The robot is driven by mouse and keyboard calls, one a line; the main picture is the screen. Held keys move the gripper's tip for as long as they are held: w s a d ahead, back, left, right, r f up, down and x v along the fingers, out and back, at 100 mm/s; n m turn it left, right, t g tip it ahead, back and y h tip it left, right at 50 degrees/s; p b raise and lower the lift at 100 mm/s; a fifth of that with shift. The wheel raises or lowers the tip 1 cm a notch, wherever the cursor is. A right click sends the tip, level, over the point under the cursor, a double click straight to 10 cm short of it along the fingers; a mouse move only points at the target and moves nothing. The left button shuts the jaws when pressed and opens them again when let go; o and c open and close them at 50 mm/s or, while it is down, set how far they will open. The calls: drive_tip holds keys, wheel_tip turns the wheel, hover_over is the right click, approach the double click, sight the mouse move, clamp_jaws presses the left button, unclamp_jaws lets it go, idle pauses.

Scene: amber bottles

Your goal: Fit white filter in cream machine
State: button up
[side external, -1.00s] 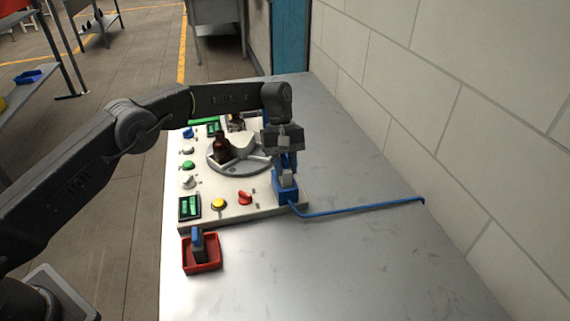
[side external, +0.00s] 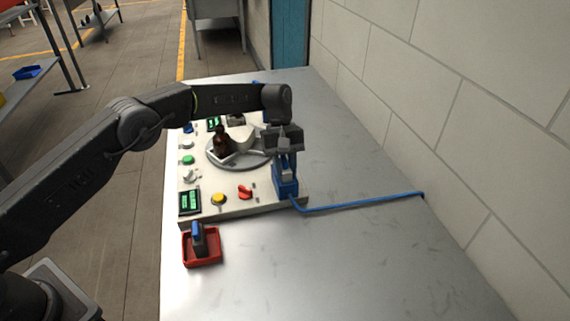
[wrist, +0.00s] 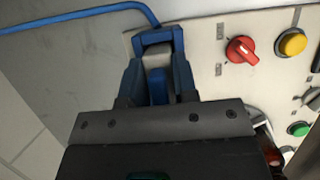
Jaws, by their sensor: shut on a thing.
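The cream machine (side external: 232,196) stands on the metal table, with a blue holder (side external: 287,187) at its right front corner. My gripper (side external: 286,162) points down over this holder and is shut. In the wrist view, its fingers (wrist: 158,82) close around a blue piece, with the pale top of the white filter (wrist: 158,61) just beyond it, inside the blue frame. In the side view the filter is hidden by the fingers and holder, so I cannot tell how deep it sits. A dark grey filter with a blue top (side external: 198,240) stands in a red tray (side external: 202,262).
A grey turntable (side external: 237,162) on the machine carries a dark amber bottle (side external: 222,141). A red knob (side external: 245,192) and yellow button (side external: 219,199) lie left of the holder. A blue hose (side external: 360,205) runs right across otherwise clear table.

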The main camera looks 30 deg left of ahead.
drive_tip(key=shift+f, duration=0.15)
drive_tip(key=o, duration=1)
drive_tip(key=shift+a+f, duration=0.1)
drive_tip(key=shift+f, duration=0.05)
drive_tip(key=shift+o, duration=0.3)
drive_tip(key=shift+o, duration=1.3)
drive_tip(key=shift+r, duration=3.15)
